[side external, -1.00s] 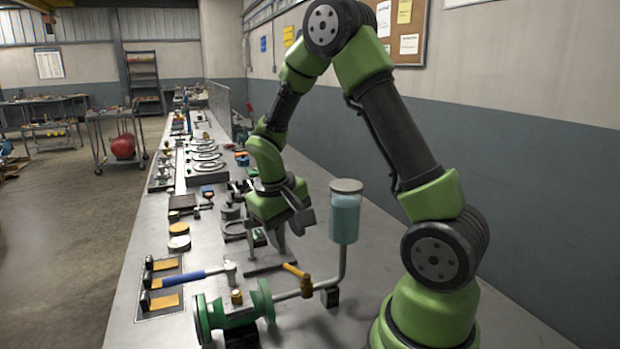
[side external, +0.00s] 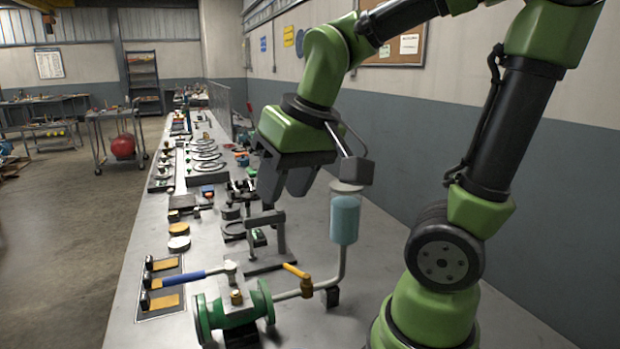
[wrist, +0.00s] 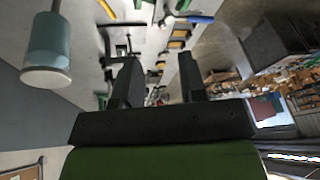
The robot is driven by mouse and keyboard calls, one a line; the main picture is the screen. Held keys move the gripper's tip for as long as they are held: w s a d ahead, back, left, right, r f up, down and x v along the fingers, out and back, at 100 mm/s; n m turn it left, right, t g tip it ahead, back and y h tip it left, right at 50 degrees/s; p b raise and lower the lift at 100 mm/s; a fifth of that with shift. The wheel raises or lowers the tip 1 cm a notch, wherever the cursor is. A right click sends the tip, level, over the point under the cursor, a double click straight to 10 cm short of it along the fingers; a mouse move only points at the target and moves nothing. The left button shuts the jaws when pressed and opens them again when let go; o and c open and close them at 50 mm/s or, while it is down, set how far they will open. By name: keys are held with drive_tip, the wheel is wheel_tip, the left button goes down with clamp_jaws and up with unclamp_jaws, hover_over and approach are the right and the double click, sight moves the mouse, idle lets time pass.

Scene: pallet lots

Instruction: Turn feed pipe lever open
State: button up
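The feed pipe (side external: 343,268) is a grey pipe that runs down from a clear tank of blue liquid (side external: 345,219) and along to a green flanged valve body (side external: 240,312). A yellow lever (side external: 297,271) sits on the pipe's low run, slanting up to the left; a yellow piece, likely this lever, shows at the wrist view's top edge (wrist: 107,9). My gripper (side external: 285,190) is open and empty, in the air to the left of the tank and well above the lever. Its two fingers stand apart in the wrist view (wrist: 160,66).
A grey stand (side external: 280,240) rises behind the pipe below my gripper. The tank also shows in the wrist view (wrist: 46,55). Many tools line the bench further back; the right side of the bench is clear.

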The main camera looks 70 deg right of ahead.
drive_tip(key=s+a+r+n+t+y, duration=0.1)
drive_tip(key=s+a+r+t+y, duration=0.1)
drive_tip(key=s+a, duration=0.2)
drive_tip(key=shift+s+a+r+t, duration=0.15)
drive_tip(key=shift+s+r+t, duration=0.2)
drive_tip(key=shift+s, duration=0.3)
drive_tip(key=shift+f, duration=0.1)
drive_tip(key=g+h, duration=0.4)
drive_tip(key=g, duration=0.4)
hover_over(291, 267)
drive_tip(key=a, duration=0.2)
wheel_tip(291, 267, down, 15)
drive_tip(key=f, duration=0.2)
drive_tip(key=d+f, duration=0.1)
drive_tip(key=f, duration=0.5)
drive_tip(key=shift+d+f, duration=0.25)
drive_tip(key=shift+d, duration=0.15)
drive_tip(key=shift+c, duration=0.5)
